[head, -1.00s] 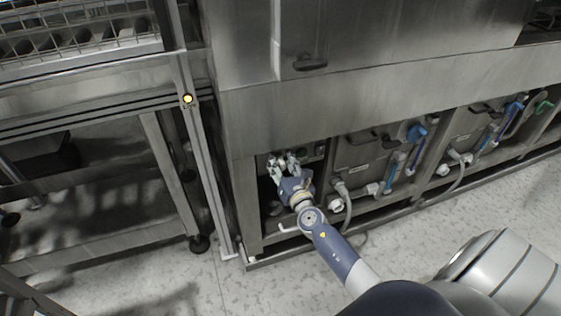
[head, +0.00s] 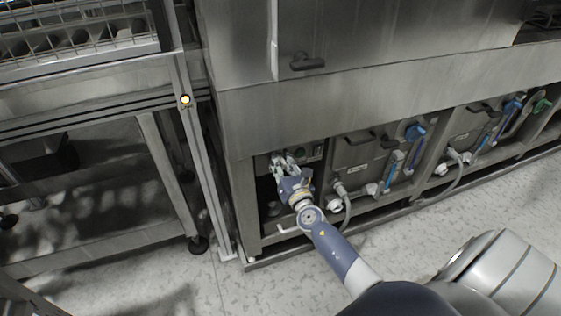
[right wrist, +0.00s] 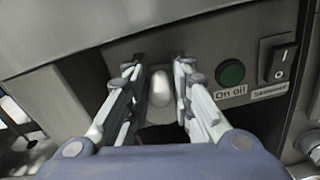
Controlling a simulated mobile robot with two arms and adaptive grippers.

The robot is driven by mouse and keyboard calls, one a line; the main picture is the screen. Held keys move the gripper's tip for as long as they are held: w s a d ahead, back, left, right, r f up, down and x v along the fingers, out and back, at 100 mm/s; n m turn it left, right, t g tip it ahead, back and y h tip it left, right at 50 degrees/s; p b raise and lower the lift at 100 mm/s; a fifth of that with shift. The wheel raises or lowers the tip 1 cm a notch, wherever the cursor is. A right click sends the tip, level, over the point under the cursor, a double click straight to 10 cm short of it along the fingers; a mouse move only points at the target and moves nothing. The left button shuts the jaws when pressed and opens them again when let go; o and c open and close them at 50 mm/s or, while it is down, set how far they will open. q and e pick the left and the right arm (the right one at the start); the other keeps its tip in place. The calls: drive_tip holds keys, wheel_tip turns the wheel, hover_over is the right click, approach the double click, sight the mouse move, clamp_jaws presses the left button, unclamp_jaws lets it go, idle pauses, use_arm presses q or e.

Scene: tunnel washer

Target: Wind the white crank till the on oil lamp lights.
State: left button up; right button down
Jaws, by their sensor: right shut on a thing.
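The white crank (right wrist: 160,86) shows as a rounded white knob on the dark panel in the right wrist view. My right gripper (right wrist: 158,72) is shut on it, with one finger on each side. In the head view my right gripper (head: 283,158) reaches into the low bay of the steel machine, and its fingers hide the crank. The On oil lamp (right wrist: 231,72) is a round dark green lens right of the crank, with its label below; it shows no glow. My left gripper is not in view.
A black rocker switch (right wrist: 277,61) sits right of the lamp. A steel sheet edge hangs above the panel. In the head view, a hose (head: 346,205) and a post with a yellow light (head: 185,100) flank the bay. The floor in front is clear.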

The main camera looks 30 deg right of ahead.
drive_tip(key=shift+w+a, duration=0.1)
drive_tip(key=shift+a, duration=0.3)
drive_tip(key=m+b, duration=0.1)
drive_tip(key=m, duration=0.1)
drive_tip(key=d+m+b, duration=0.1)
drive_tip(key=shift+f+m, duration=0.2)
drive_tip(key=shift+m, duration=0.2)
drive_tip(key=m, duration=0.1)
drive_tip(key=d+m+b, duration=0.1)
drive_tip(key=m, duration=0.1)
drive_tip(key=m+b, duration=0.1)
drive_tip(key=shift+s+d+f+m, duration=0.15)
drive_tip(key=shift+s+f+m, duration=0.1)
drive_tip(key=shift+m, duration=0.15)
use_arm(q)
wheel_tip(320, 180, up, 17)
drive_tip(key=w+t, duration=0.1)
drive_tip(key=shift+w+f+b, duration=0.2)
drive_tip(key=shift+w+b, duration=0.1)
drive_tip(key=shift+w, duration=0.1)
use_arm(e)
drive_tip(key=shift+d+f+m, duration=0.1)
drive_tip(key=shift+d+m, duration=0.15)
drive_tip(key=shift+m, duration=0.85)
drive_tip(key=c, duration=1.5)
unclamp_jaws()
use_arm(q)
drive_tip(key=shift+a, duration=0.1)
use_arm(e)
drive_tip(key=shift+a, duration=0.1)
